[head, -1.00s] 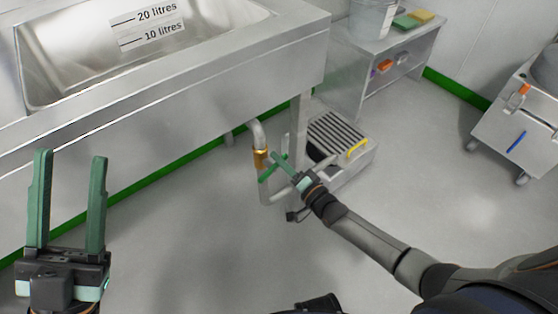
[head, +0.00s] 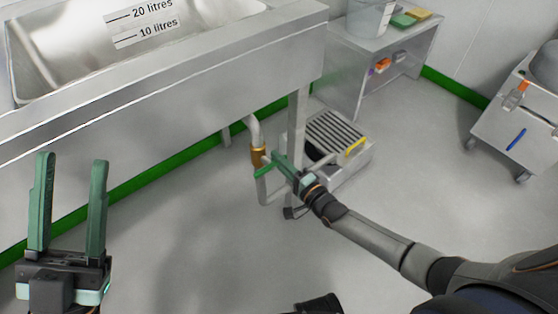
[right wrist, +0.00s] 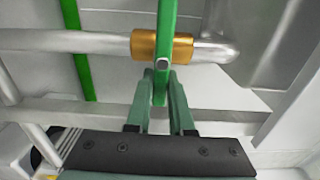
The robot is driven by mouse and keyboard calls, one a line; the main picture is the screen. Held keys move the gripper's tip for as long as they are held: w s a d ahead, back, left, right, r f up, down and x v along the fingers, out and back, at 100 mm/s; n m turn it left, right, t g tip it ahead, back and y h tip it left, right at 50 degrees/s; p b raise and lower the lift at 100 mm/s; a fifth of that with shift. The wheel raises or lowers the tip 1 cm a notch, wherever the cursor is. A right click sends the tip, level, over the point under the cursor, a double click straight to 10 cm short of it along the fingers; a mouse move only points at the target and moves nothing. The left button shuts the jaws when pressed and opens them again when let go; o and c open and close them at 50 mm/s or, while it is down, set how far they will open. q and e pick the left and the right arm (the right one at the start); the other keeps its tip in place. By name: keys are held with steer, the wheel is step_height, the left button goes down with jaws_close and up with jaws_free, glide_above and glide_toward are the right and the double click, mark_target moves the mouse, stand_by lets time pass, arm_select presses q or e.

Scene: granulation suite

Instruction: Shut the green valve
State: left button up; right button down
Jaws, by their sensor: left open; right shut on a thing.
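The green valve has a brass body (head: 258,155) on a grey pipe under the sink, with a green lever (head: 264,171). In the right wrist view the brass body (right wrist: 146,45) shows on the pipe, and the green lever (right wrist: 166,22) runs across the pipe's line. My right gripper (head: 274,161) is at the lever; in the wrist view its fingers (right wrist: 162,82) are shut on the lever's near part, just below the brass body. The fingers hide part of the lever. My left gripper (head: 70,165) is open and empty, in front of the sink at the left.
The steel sink (head: 200,75) overhangs the valve. A sink leg (head: 297,125) and a low step with a ribbed top (head: 337,135) stand just right of my right gripper. A steel bench (head: 345,65) and wheeled cart (head: 510,115) are farther right.

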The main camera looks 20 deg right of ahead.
steer(key=c, duration=0.8)
jaws_free()
arm_select(q)
steer(key=r+p, duration=0.3)
steer(key=shift+s+a+r+m+p, duration=0.1)
steer(key=shift+a+r+m+p, duration=0.1)
steer(key=shift+r+m+p, duration=0.1)
arm_select(e)
steer(key=v, duration=1.2)
steer(key=shift+s, duration=0.25)
